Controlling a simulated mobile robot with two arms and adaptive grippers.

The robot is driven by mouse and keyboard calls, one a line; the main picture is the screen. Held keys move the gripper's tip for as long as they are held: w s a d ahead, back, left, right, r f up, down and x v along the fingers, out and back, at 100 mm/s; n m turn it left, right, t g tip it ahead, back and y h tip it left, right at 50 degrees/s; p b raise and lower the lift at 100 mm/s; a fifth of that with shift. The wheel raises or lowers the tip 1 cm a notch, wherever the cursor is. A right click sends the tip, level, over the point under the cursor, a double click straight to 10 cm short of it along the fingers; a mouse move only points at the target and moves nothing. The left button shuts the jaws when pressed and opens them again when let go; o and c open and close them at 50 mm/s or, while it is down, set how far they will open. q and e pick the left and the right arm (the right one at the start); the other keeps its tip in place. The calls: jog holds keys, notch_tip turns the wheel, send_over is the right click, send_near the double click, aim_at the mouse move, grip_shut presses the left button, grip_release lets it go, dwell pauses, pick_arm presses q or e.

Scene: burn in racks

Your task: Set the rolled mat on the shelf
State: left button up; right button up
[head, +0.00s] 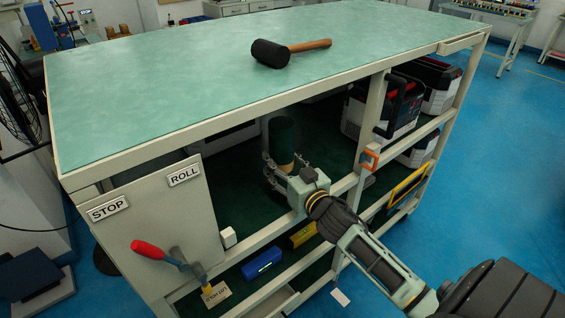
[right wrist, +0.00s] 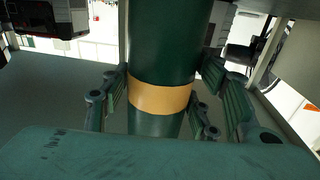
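The rolled mat (head: 283,136) is a dark green upright cylinder inside the bench's shelf space, under the green top. In the right wrist view the rolled mat (right wrist: 163,45) shows a tan band and stands between the fingers. My right gripper (head: 281,168) reaches in from the front, its fingers on both sides of the mat and seemingly against it. The fingers also show in the right wrist view (right wrist: 163,95). The dark green shelf (head: 232,190) lies below. The mat's lower end is hidden, so I cannot tell whether it touches the shelf. My left gripper is out of view.
A mallet (head: 288,50) lies on the bench top (head: 160,80). Black-and-red cases (head: 388,106) fill the shelf's right part. A front rail (head: 262,236) and a post (head: 371,115) border the opening.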

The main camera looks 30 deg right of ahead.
jog(key=shift+o, duration=1.3)
jog(key=shift+r, duration=0.1)
jog(key=s+b, duration=0.1)
jog(key=s, duration=1.1)
jog(key=shift+a, duration=0.45)
